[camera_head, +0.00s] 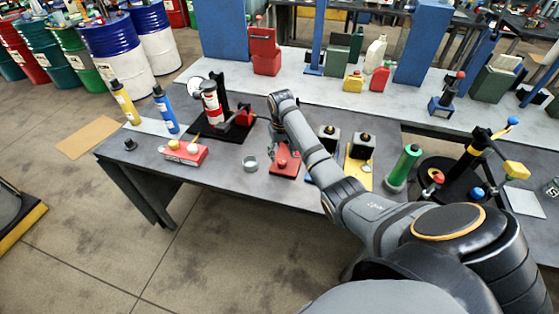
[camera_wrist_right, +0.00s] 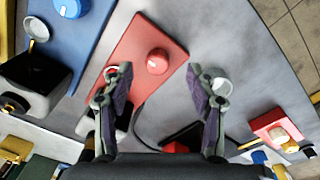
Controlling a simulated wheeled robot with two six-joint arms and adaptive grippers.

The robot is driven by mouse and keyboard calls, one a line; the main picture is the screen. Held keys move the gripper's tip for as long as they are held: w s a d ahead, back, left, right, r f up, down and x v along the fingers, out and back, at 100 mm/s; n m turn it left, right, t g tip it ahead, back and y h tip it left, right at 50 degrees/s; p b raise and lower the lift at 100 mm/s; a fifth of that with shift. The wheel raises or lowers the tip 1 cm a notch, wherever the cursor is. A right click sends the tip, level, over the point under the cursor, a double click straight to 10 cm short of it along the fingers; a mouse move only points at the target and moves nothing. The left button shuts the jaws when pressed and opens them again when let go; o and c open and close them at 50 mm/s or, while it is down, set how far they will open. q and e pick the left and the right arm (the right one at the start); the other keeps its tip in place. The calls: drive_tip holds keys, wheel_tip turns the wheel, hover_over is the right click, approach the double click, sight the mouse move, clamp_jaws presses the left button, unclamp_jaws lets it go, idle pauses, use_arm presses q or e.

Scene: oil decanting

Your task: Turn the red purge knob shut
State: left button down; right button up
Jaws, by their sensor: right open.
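The red knob (camera_wrist_right: 157,61) is round, with a small white mark, and sits on a flat red plate (camera_wrist_right: 135,40) in the wrist view. In the head view the red plate (camera_head: 285,170) lies on the grey bench, and its knob (camera_head: 282,163) shows small near my gripper. My right gripper (camera_wrist_right: 160,82) is open and empty. The knob shows between its two fingertips in the wrist picture, a little beyond them; I see no contact. The right gripper (camera_head: 277,150) is partly hidden by its own arm in the head view. My left gripper is not in view.
A metal ring (camera_head: 250,163) stands left of the plate. A red box with yellow and white knobs (camera_head: 184,152) is farther left. A black stand with a red-and-white cylinder (camera_head: 211,105) is behind. A yellow plate (camera_head: 357,172) and green bottle (camera_head: 404,167) are to the right.

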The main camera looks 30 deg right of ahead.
sight(282, 161)
wheel_tip(282, 161, up, 3)
drive_tip(key=w+d, duration=0.1)
drive_tip(key=w, duration=0.1)
drive_tip(key=shift+m+y, duration=0.3)
drive_tip(key=shift+m, duration=0.1)
wheel_tip(282, 161, down, 10)
drive_tip(key=shift+w+d+r+p, duration=0.1)
drive_tip(key=shift+r+p, duration=0.05)
drive_tip(key=shift+p, duration=0.4)
drive_tip(key=c, duration=1.2)
drive_tip(key=shift+o, duration=0.2)
